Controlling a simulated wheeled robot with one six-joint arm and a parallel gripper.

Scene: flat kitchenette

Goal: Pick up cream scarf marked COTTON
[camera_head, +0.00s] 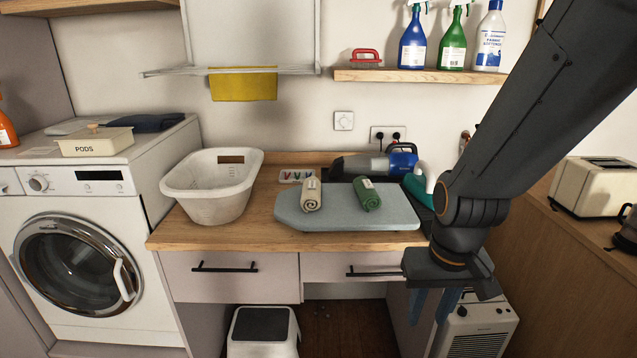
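A rolled cream scarf (311,198) lies on the light blue ironing pad (292,215) on the wooden counter. It has a small pale tag near its top; the print is too small to read. My gripper (433,304) hangs pointing down at the lower right, in front of the counter and well apart from both rolls. Its two blue fingers are spread with nothing seen between them.
A white basket (212,205) stands left of the pad. A small tray (297,176), a blue-grey handheld appliance (365,166) and a green-and-white object (420,182) sit behind and right. A shelf (420,76) with bottles hangs above. The pad's front strip is clear.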

